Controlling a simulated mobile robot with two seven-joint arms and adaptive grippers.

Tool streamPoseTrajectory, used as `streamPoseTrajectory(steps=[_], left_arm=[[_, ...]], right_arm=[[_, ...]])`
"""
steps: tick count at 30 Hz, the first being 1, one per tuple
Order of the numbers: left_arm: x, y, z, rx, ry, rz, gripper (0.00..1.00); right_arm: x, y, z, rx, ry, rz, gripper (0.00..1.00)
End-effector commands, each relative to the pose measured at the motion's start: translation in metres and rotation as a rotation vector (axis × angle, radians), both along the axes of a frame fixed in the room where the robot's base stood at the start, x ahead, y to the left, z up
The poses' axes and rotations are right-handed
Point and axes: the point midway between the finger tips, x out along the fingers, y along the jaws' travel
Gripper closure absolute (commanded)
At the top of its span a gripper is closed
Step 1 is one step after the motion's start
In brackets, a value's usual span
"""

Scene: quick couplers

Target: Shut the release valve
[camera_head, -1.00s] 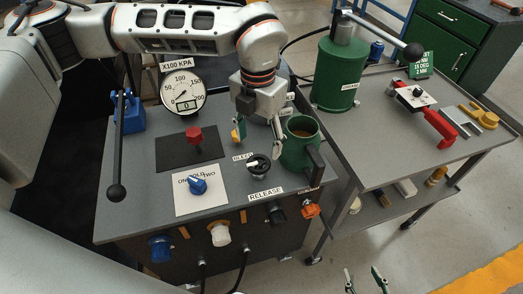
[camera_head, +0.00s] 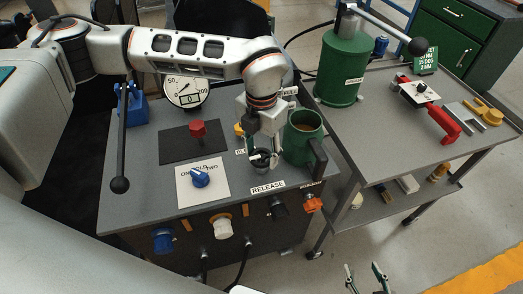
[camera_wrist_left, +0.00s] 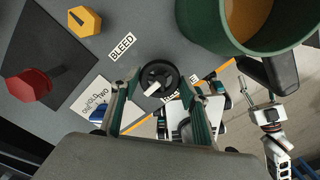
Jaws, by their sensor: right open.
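The release valve is a round black knob with a white pointer bar (camera_wrist_left: 158,78), on the grey bench top above the RELEASE label (camera_head: 268,187). In the wrist view the bar lies at a slant across the knob. My left gripper (camera_head: 264,160) is over the knob, fingers pointing down. In the wrist view its two fingers (camera_wrist_left: 157,88) are apart, one on each side of the knob; I cannot tell whether they touch it. In the head view the fingers partly hide the knob. My right gripper (camera_head: 366,280) is open and empty at the bottom edge, away from the bench.
A green mug (camera_head: 303,138) stands close to the right of the left gripper. A yellow knob (camera_wrist_left: 83,21), a red knob (camera_head: 198,129) and a blue selector (camera_head: 200,178) are to the left. A black lever (camera_head: 121,140) stands at the bench's left. A gauge (camera_head: 185,91) is behind.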

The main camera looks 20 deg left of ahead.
Motion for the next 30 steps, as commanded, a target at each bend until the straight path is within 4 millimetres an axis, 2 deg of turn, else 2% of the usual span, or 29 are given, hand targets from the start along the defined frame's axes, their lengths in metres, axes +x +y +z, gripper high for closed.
streamPoseTrajectory(steps=[8,14,30], left_arm=[[0.000,0.000,0.000,0.000,0.000,-0.015,0.77],[0.000,0.000,0.001,0.001,-0.001,-0.089,0.77],[0.001,0.000,0.002,0.001,-0.003,-0.555,0.77]], right_arm=[[-0.002,-0.001,-0.004,-0.002,0.008,0.000,0.52],[-0.002,-0.001,-0.002,-0.002,0.008,0.000,0.52],[0.003,0.000,0.014,0.000,-0.008,0.000,0.52]])
